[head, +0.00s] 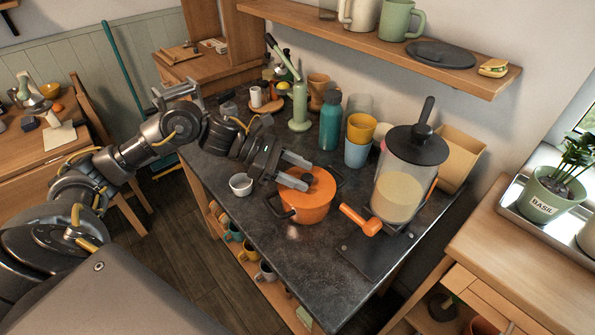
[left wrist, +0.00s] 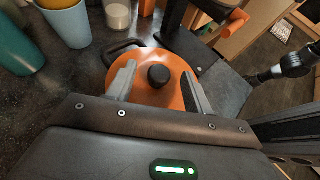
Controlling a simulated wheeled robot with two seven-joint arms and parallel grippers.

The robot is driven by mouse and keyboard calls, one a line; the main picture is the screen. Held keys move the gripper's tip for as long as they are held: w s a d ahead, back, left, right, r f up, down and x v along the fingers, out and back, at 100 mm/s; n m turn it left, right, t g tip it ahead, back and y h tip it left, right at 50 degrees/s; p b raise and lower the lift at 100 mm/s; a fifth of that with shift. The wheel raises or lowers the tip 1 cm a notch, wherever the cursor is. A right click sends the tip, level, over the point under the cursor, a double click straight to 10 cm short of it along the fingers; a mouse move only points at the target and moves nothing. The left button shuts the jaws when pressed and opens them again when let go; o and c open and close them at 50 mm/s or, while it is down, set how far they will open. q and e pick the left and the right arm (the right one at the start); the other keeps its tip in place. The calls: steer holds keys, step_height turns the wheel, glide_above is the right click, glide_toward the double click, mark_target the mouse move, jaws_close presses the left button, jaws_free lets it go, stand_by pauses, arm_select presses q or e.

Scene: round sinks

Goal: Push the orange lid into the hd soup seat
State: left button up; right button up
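The orange lid (head: 323,184) with a dark round knob lies over the top of the orange pot (head: 305,210), which has dark side handles and stands on the dark counter. Whether the lid sits fully down in the rim is hard to tell. My left gripper (head: 307,174) is over the lid with its fingers spread. In the left wrist view the knob (left wrist: 158,74) is between the two fingers with gaps on both sides, and the lid (left wrist: 150,95) fills the space below. A dark arm end (left wrist: 284,68), seemingly my right, shows small at the right; its fingers are unclear.
A blender-like dispenser (head: 400,175) with an orange spout (head: 362,220) stands right of the pot. Cups (head: 358,142) and a teal bottle (head: 330,120) stand behind. The counter in front of the pot is clear.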

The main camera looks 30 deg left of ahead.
arm_select(q)
steer(key=shift+r, duration=0.5)
step_height(320, 180, up, 3)
steer(key=shift+s+p, duration=0.15)
steer(key=shift+p, duration=0.9)
steer(key=s+d+r+p, duration=0.6)
steer(key=s+r+p, duration=0.3)
steer(key=s+p, duration=0.3)
steer(key=shift+d+p, duration=0.2)
steer(key=shift+p, duration=0.35)
arm_select(e)
step_height(320, 180, up, 15)
steer(key=a, duration=0.1)
steer(key=shift+s+a, duration=0.25)
steer(key=shift+a, duration=0.05)
steer(key=shift+a, duration=0.3)
